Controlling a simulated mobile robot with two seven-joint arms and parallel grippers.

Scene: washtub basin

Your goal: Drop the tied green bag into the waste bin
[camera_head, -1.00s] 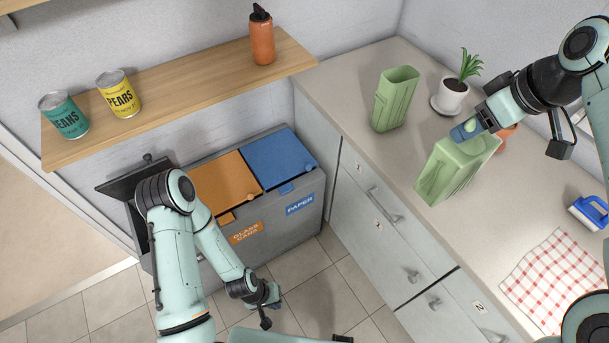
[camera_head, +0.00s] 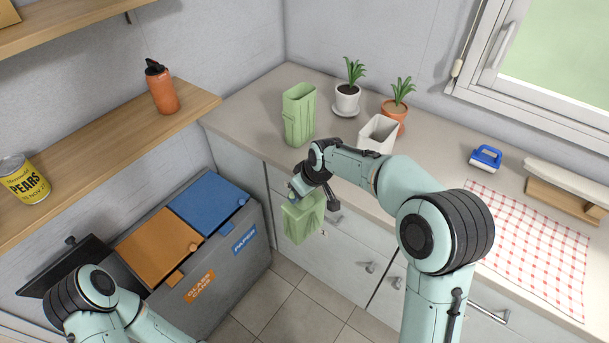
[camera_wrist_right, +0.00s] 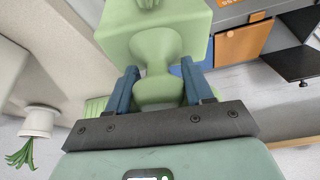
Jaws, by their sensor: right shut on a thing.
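The tied green bag (camera_head: 302,222) hangs from my right gripper (camera_head: 297,192), in front of the counter drawers. In the right wrist view the blue fingers of my right gripper (camera_wrist_right: 160,92) are shut on the bag's narrow neck, and the bag body (camera_wrist_right: 150,35) spreads beyond it. The grey waste bin (camera_head: 228,270) stands on the floor to the left. It has a shut orange lid (camera_head: 157,243), a shut blue lid (camera_head: 208,202) and a raised black lid (camera_head: 65,268) at the left. My left arm partly hides that end. My left gripper is out of view.
A second green container (camera_head: 299,115) stands on the counter (camera_head: 245,122), near a white container (camera_head: 378,134) and two potted plants. A wooden shelf (camera_head: 110,140) with an orange bottle (camera_head: 161,88) and a yellow can (camera_head: 22,182) overhangs behind the bin. Floor in front of the bin is clear.

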